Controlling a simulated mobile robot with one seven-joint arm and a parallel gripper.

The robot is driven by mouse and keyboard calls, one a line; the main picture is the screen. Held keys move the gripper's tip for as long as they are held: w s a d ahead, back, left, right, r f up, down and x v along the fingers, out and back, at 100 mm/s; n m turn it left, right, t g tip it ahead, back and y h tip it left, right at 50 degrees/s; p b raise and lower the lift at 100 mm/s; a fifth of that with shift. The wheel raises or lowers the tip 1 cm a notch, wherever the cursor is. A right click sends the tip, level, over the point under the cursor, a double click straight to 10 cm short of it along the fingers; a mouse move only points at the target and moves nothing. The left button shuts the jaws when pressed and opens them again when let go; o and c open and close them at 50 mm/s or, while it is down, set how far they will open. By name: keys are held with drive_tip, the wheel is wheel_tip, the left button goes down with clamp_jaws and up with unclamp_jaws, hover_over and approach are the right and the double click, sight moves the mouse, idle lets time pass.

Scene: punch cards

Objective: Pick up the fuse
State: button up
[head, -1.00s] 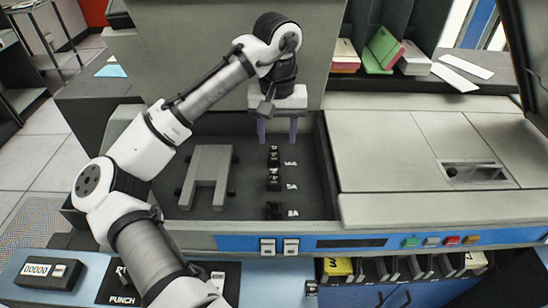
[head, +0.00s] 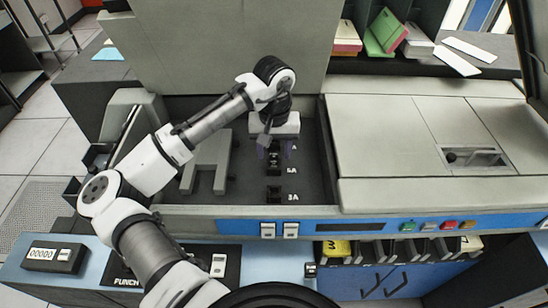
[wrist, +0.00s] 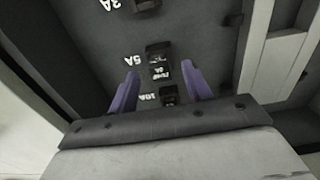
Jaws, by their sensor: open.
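The fuse (head: 274,160) is a small dark block with white print, at the middle socket marked 5A in the dark recessed bay. In the wrist view the fuse (wrist: 159,68) lies between the two purple fingers. My gripper (head: 275,151) points down into the bay; it also shows in the wrist view (wrist: 160,70). Its fingers are apart, one on each side of the fuse, with gaps visible. I cannot tell whether the fingertips are level with it. A 3A socket (head: 274,194) sits nearer the front, and a 10A socket (wrist: 168,94) farther back.
A grey bracket-shaped part (head: 208,160) lies in the bay, left of the sockets. The bay is bounded by the machine's grey cover (head: 385,140) on the right and a blue front panel with buttons (head: 440,226). Card stacks (head: 385,30) stand at the back right.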

drive_tip(key=shift+f, duration=1.15)
drive_tip(key=c, duration=1.1)
